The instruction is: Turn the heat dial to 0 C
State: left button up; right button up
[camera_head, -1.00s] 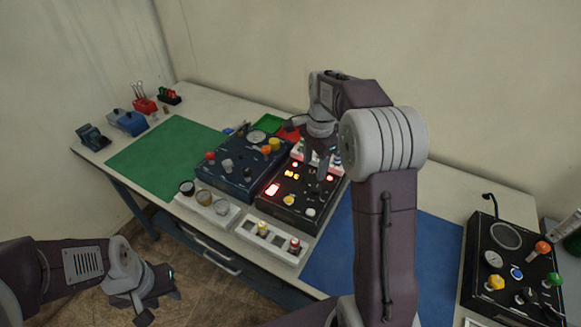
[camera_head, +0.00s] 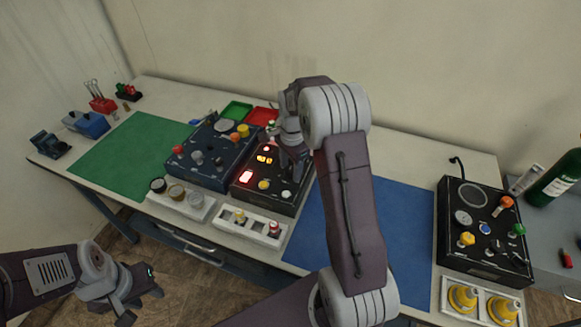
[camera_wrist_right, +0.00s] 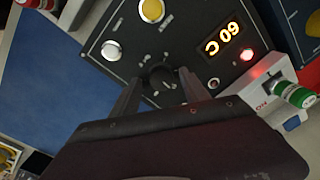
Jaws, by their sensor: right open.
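The black control box (camera_head: 270,192) stands on the table, with a lit amber readout and lamps. In the right wrist view, its amber display (camera_wrist_right: 222,39) reads 60 C, upside down. The dark round dial (camera_wrist_right: 160,77) sits on the panel between the two fingers of my right gripper (camera_wrist_right: 158,82). The fingers are open, one on each side of the dial; I cannot tell whether they touch it. In the head view, my right gripper (camera_head: 292,168) is above the box's right part, and the arm hides some of it. My left gripper (camera_head: 142,304) is open and empty, off the table's front.
A blue control box (camera_head: 212,165) stands left of the black one. White trays (camera_head: 250,225) lie in front. A green mat (camera_head: 125,155) and a blue mat (camera_head: 350,235) are clear. Another black box (camera_head: 484,240) stands at the right, near a green bottle (camera_head: 556,180).

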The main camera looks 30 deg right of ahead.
jog(key=shift+w+a, duration=0.1)
grip_shut()
